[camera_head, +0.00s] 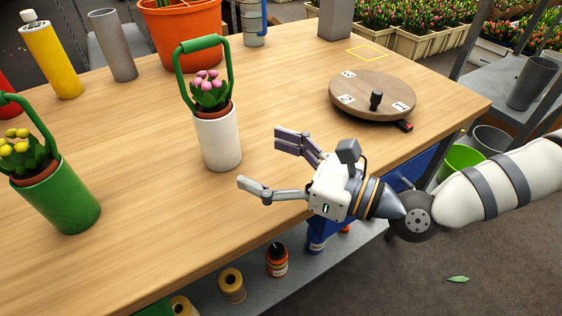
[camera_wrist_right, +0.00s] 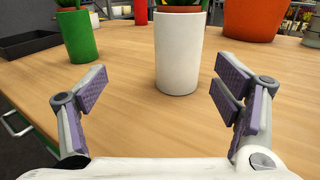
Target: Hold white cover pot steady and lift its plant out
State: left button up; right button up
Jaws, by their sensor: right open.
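The white cover pot (camera_head: 218,143) stands upright on the wooden table. Its plant (camera_head: 209,92), with pink blooms, sits in a small terracotta inner pot at the rim. A green handle (camera_head: 228,66) arches over the plant. My right gripper (camera_head: 259,163) is open and empty, to the right of the white pot and apart from it. In the right wrist view the white pot (camera_wrist_right: 178,55) stands straight ahead, beyond and between the spread fingers (camera_wrist_right: 156,103); its plant is mostly cut off at the top. My left gripper is in neither view.
A green cover pot (camera_head: 62,198) with yellow blooms stands at the left. A large orange pot (camera_head: 184,38), yellow bottle (camera_head: 52,62) and grey cylinder (camera_head: 114,46) stand at the back. A round wooden turntable (camera_head: 372,97) lies at the right. The table around the white pot is clear.

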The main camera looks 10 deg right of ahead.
aim_at(196, 92)
jog(key=shift+w+d+r+t+h, duration=0.3)
jog(key=shift+w+d+t, duration=0.15)
jog(key=shift+w, duration=0.65)
jog(key=x, duration=1.1)
jog(key=shift+w+a, duration=0.15)
jog(key=shift+a, duration=0.1)
jog(key=shift+f, duration=0.1)
jog(key=c, duration=1.4)
jog(key=shift+o, duration=0.2)
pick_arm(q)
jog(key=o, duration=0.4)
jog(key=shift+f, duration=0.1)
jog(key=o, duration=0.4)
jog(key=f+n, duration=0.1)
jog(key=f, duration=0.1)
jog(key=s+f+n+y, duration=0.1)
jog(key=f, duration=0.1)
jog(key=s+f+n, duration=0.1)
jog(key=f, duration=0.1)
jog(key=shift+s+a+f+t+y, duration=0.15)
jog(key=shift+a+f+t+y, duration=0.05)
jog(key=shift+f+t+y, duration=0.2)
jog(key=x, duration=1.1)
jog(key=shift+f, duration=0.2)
